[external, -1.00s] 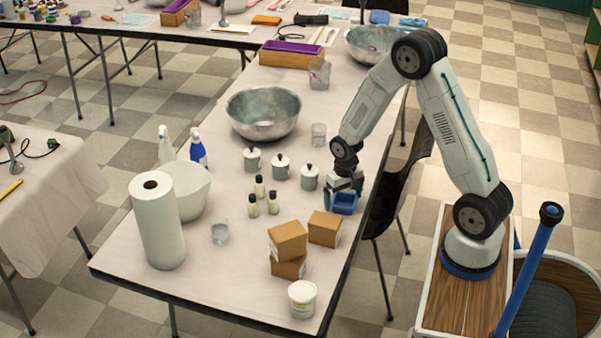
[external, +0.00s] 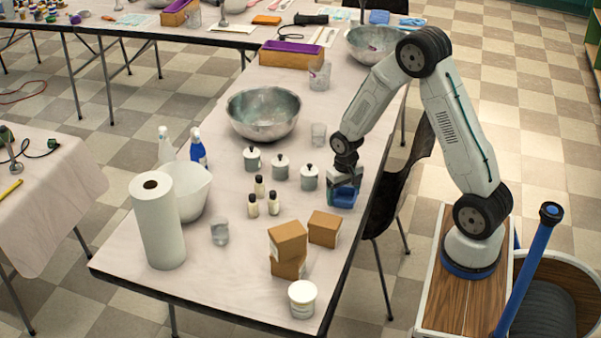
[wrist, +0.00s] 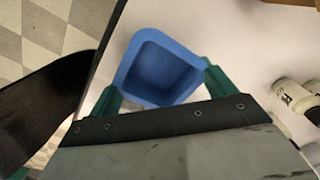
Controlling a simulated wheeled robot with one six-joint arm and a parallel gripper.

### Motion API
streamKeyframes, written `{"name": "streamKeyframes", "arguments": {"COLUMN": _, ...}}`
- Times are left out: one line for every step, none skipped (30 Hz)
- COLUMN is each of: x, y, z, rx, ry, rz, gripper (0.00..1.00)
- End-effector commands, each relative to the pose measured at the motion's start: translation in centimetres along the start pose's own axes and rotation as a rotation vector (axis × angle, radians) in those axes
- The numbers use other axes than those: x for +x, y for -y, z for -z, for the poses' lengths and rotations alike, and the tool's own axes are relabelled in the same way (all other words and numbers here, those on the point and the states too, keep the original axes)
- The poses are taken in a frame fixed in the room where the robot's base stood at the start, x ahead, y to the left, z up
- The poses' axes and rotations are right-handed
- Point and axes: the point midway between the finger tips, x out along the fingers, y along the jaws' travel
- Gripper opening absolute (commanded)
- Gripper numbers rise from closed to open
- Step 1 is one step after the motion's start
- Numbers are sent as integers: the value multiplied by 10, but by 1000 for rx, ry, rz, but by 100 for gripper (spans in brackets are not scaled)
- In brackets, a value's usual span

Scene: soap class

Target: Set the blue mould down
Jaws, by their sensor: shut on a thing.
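The blue mould (external: 344,197) is a small square open cup near the right edge of the table (external: 240,285). In the wrist view the blue mould (wrist: 163,68) sits between the two green fingers with its hollow facing the camera. My gripper (external: 344,188) is shut on it, and the gripper (wrist: 162,88) also shows in the wrist view. The mould is at or just above the tabletop; I cannot tell whether it touches. Its far underside is hidden.
White lidded jars (external: 309,177) stand just left of my gripper. Cardboard boxes (external: 324,228) and small bottles (external: 273,204) stand nearer the front. A black chair (external: 400,190) is beside the table's right edge. Bare table lies between the mould and the boxes.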

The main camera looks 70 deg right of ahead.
Motion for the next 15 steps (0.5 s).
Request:
{"name": "streamKeyframes", "arguments": {"x": -12, "y": 0, "z": 1, "rx": 0, "ry": -5, "rz": 1, "gripper": 56}}
{"name": "streamKeyframes", "arguments": {"x": -19, "y": 0, "z": 1, "rx": 0, "ry": -5, "rz": 2, "gripper": 56}}
{"name": "streamKeyframes", "arguments": {"x": -27, "y": 0, "z": 1, "rx": 0, "ry": -5, "rz": 1, "gripper": 56}}
{"name": "streamKeyframes", "arguments": {"x": -33, "y": 0, "z": 1, "rx": 0, "ry": -5, "rz": 1, "gripper": 56}}
{"name": "streamKeyframes", "arguments": {"x": -39, "y": 0, "z": 1, "rx": 0, "ry": -4, "rz": 1, "gripper": 56}}
{"name": "streamKeyframes", "arguments": {"x": -47, "y": 0, "z": 1, "rx": 0, "ry": -4, "rz": 1, "gripper": 56}}
{"name": "streamKeyframes", "arguments": {"x": -52, "y": 0, "z": 0, "rx": 0, "ry": -3, "rz": 1, "gripper": 56}}
{"name": "streamKeyframes", "arguments": {"x": -56, "y": 0, "z": 1, "rx": 0, "ry": -3, "rz": 1, "gripper": 56}}
{"name": "streamKeyframes", "arguments": {"x": -61, "y": 1, "z": 0, "rx": -2, "ry": -2, "rz": 1, "gripper": 56}}
{"name": "streamKeyframes", "arguments": {"x": -64, "y": 2, "z": 0, "rx": -5, "ry": 0, "rz": 0, "gripper": 56}}
{"name": "streamKeyframes", "arguments": {"x": -65, "y": 4, "z": -1, "rx": -9, "ry": 3, "rz": -1, "gripper": 56}}
{"name": "streamKeyframes", "arguments": {"x": -65, "y": 8, "z": -3, "rx": -19, "ry": 9, "rz": -2, "gripper": 56}}
{"name": "streamKeyframes", "arguments": {"x": -65, "y": 13, "z": -1, "rx": -28, "ry": 11, "rz": -3, "gripper": 56}}
{"name": "streamKeyframes", "arguments": {"x": -64, "y": 19, "z": 1, "rx": -38, "ry": 12, "rz": -3, "gripper": 56}}
{"name": "streamKeyframes", "arguments": {"x": -63, "y": 28, "z": 6, "rx": -52, "ry": 12, "rz": -3, "gripper": 56}}
